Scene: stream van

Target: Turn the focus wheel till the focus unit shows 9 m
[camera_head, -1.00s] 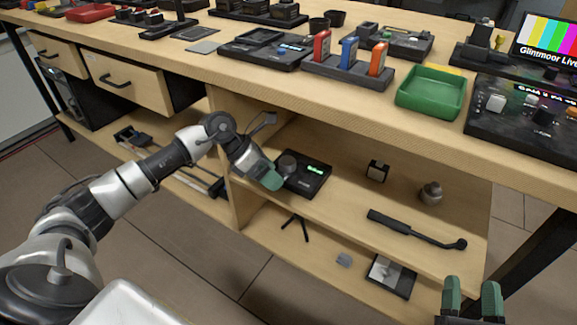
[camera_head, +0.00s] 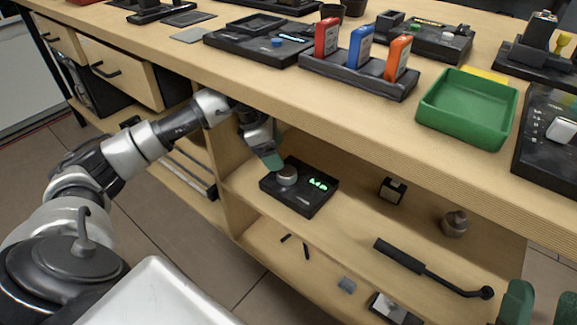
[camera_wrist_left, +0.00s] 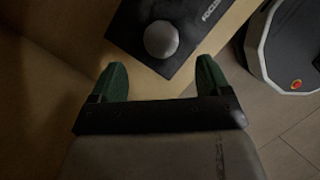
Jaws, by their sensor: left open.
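The focus unit (camera_head: 299,199) is a black box on the upper shelf under the bench. Its round grey focus wheel (camera_head: 287,175) sits on top at the left, beside a green lit display (camera_head: 318,184) too small to read surely. My left gripper (camera_head: 271,160) is just above and left of the wheel. In the left wrist view the left gripper (camera_wrist_left: 161,72) is open, and the wheel (camera_wrist_left: 161,39) lies ahead of the gap between its fingertips, not gripped. My right gripper (camera_head: 540,302) is at the bottom right, fingers apart and empty.
The bench edge (camera_head: 300,104) overhangs the shelf close above my left arm. A small dark box (camera_head: 393,190), a grey round object (camera_head: 454,223) and a black handled tool (camera_head: 430,268) lie right of the unit. A green tray (camera_head: 468,107) stands on the bench.

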